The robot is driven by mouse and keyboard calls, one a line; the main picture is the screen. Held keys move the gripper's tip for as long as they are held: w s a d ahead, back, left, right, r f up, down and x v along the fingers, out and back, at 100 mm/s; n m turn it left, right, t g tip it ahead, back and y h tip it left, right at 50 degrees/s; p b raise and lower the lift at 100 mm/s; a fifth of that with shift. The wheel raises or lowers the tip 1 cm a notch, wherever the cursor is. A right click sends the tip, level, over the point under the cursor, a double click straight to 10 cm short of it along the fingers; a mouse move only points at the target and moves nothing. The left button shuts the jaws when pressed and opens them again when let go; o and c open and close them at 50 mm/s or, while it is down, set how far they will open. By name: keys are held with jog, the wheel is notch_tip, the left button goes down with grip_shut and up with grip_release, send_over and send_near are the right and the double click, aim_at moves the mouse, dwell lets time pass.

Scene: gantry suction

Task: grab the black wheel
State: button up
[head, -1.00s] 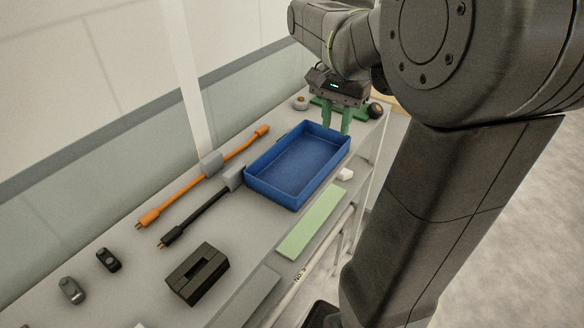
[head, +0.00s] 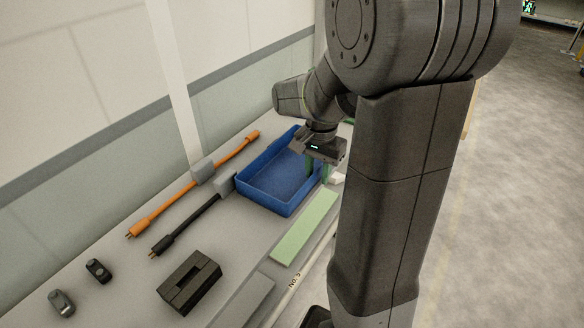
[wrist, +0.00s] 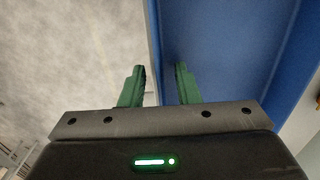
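No black wheel can be made out in either current view; my arm covers the far right end of the table in the head view. My gripper (head: 317,172) points down at the right side of the blue tray (head: 262,205). Its two green fingers are apart, with no wheel between them. In the wrist view, the fingers (wrist: 160,85) show on either side of the tray's edge, with floor to the left and the blue tray floor (wrist: 235,50) to the right. I cannot tell whether they touch the wall.
The blue tray looks empty. A small white piece (head: 337,179) lies beside it. An orange cable (head: 180,193), a black cable (head: 190,221), a green strip (head: 305,228), a black slotted block (head: 189,282) and two small dark parts (head: 98,270) (head: 61,303) lie on the grey table.

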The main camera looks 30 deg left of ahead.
jog(key=shift+f, duration=0.2)
grip_shut()
notch_tip(320, 180, up, 10)
jog(key=shift+r, duration=0.1)
dwell(0.5)
